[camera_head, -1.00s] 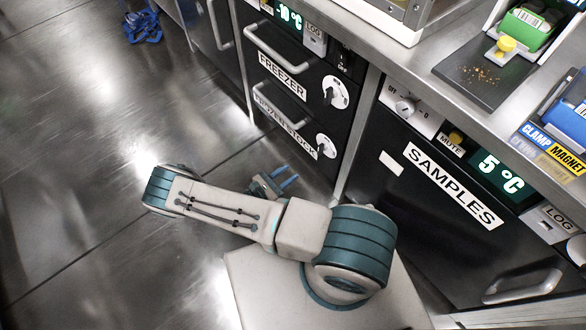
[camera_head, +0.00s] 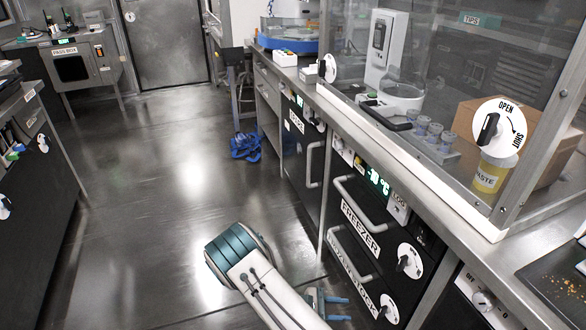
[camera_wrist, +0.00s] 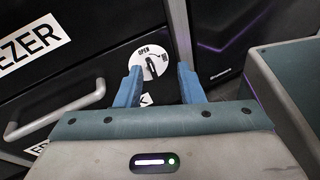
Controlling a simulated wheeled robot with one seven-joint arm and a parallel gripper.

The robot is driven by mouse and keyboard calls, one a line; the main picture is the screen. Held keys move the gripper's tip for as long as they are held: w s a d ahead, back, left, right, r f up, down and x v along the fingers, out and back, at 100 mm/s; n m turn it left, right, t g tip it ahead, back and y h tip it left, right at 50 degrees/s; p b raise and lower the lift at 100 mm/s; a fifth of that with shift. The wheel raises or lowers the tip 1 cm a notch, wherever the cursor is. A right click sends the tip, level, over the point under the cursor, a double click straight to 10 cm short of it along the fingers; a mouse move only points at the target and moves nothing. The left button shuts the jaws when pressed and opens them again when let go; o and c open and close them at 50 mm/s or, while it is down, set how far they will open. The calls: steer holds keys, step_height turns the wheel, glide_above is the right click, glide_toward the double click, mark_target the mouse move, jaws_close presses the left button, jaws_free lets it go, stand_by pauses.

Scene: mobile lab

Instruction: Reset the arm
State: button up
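My gripper (camera_head: 338,307) shows low in the head view, near the bottom edge, with its blue fingers pointing right toward the freezer front. The teal joint and pale link of my arm stand beside it. In the wrist view my gripper (camera_wrist: 164,90) has its two blue fingers apart, with nothing between them. Beyond the fingertips is a round white dial (camera_wrist: 149,63) with a black knob, on a dark drawer front. The gripper appears apart from it.
The freezer (camera_head: 362,232) and its handles line the right, under a glass enclosure (camera_head: 440,60) with a waste tub (camera_head: 491,174). A blue crumpled item (camera_head: 245,146) lies on the floor ahead. Open floor (camera_head: 150,200) is at left. A pass box (camera_head: 72,68) stands at the back.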

steer(key=s+r+m+y+p, duration=0.4)
steer(key=r+p, duration=0.3)
steer(key=r, duration=1.3)
steer(key=s+r+m+t+y+p, duration=0.1)
steer(key=s+r+m+y+p, duration=0.4)
steer(key=r, duration=1.6)
steer(key=s+r+m+t+y+p, duration=0.1)
steer(key=s+r+m+y+p, duration=0.4)
steer(key=r, duration=1.5)
steer(key=m+y+p, duration=0.1)
steer(key=m+p, duration=0.1)
steer(key=p, duration=0.3)
steer(key=shift+s+d+r+m, duration=0.25)
steer(key=shift+d+m, duration=0.1)
steer(key=shift+m, duration=0.05)
steer(key=shift+o, duration=0.2)
